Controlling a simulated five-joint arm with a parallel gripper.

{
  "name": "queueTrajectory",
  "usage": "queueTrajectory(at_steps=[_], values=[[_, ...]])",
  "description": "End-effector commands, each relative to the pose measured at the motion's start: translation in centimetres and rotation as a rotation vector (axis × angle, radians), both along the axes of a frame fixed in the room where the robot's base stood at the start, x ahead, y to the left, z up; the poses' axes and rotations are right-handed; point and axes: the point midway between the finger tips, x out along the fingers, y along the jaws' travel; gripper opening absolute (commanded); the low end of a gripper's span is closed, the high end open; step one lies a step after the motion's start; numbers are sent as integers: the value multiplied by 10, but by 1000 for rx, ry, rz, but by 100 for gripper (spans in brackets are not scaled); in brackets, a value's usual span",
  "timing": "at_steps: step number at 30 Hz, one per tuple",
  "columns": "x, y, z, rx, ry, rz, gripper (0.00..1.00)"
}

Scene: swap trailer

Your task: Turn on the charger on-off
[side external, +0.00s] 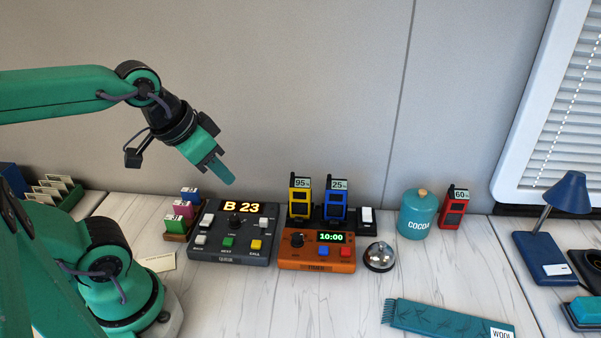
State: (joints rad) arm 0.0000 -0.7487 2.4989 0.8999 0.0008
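The charger (317,223) is a black base at the back of the table. It holds a yellow radio (300,199) reading 95% and a blue radio (336,201) reading 25%. At its right end is a white on-off switch (366,215); its position is too small to tell. My gripper (222,173) is in the air to the left of the charger, above the grey queue console, pointing down and right. Its fingers show as one teal slab, so I cannot tell whether they are apart. Nothing shows in them.
The grey console (232,254) and orange timer box (290,265) stand in front of and left of the charger. A bell (379,257), a cocoa tin (418,215) and a red radio (453,209) stand to the right.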

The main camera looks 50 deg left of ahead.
Motion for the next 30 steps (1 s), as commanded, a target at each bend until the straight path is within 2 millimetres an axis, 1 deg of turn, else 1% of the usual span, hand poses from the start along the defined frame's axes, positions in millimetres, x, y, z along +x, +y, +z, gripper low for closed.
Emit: queueTrajectory(at_steps=[1,3,8,14,21,30], values=[[1,0,0,1,1,-2,13],[3,0,1,3,2,-8,0],[12,-2,5,12,10,-31,0],[34,-5,12,35,26,-87,0],[70,-11,19,69,46,-174,0],[118,-21,18,112,74,-285,0]])
